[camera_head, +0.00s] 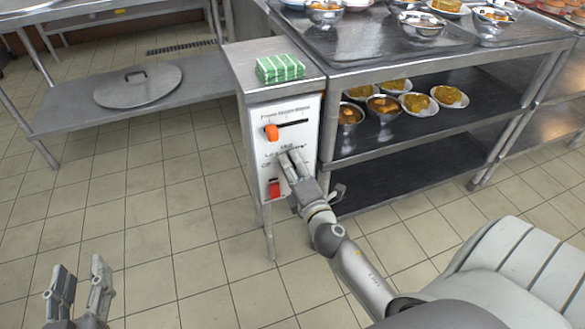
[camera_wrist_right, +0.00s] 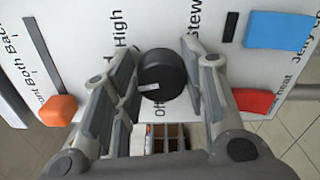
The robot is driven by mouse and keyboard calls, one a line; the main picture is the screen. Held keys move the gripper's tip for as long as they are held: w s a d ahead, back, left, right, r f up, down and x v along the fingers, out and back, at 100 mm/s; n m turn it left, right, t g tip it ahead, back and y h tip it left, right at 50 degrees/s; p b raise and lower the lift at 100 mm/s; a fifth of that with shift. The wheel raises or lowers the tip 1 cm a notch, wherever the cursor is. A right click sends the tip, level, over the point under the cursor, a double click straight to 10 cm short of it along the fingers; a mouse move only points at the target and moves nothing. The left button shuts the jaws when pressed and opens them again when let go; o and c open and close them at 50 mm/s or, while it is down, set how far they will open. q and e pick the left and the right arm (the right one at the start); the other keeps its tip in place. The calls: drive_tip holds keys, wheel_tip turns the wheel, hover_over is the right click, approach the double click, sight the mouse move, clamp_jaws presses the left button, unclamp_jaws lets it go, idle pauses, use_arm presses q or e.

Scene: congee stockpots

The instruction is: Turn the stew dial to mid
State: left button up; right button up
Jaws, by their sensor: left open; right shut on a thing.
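The stew dial (camera_wrist_right: 161,72) is a round black knob with a light mark on its face, on a white control panel (camera_wrist_right: 215,20). "High", "Stew" and "Off" are printed around it. In the wrist view my right gripper (camera_wrist_right: 158,52) has a finger on each side of the dial and is shut on it. In the head view my right gripper (camera_head: 291,156) reaches the middle of the panel (camera_head: 300,110) and hides the dial. My left gripper (camera_head: 79,266) is open and empty at the lower left, well away from the panel.
The panel also has an orange slider (camera_head: 271,132) and a red switch (camera_head: 274,188). Green-striped cloth (camera_head: 279,68) lies on the cabinet top. A rack (camera_head: 430,60) with bowls stands right. A low shelf (camera_head: 60,115) with a pot lid (camera_head: 137,86) is left.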

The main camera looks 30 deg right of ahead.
use_arm(q)
drive_tip(key=shift+r, duration=0.35)
use_arm(e)
drive_tip(key=shift+m, duration=1)
use_arm(q)
drive_tip(key=shift+d, duration=0.1)
use_arm(e)
drive_tip(key=shift+f, duration=0.1)
drive_tip(key=o, duration=1)
use_arm(q)
drive_tip(key=shift+w, duration=0.1)
use_arm(e)
drive_tip(key=v, duration=0.7)
drive_tip(key=shift+s, duration=0.3)
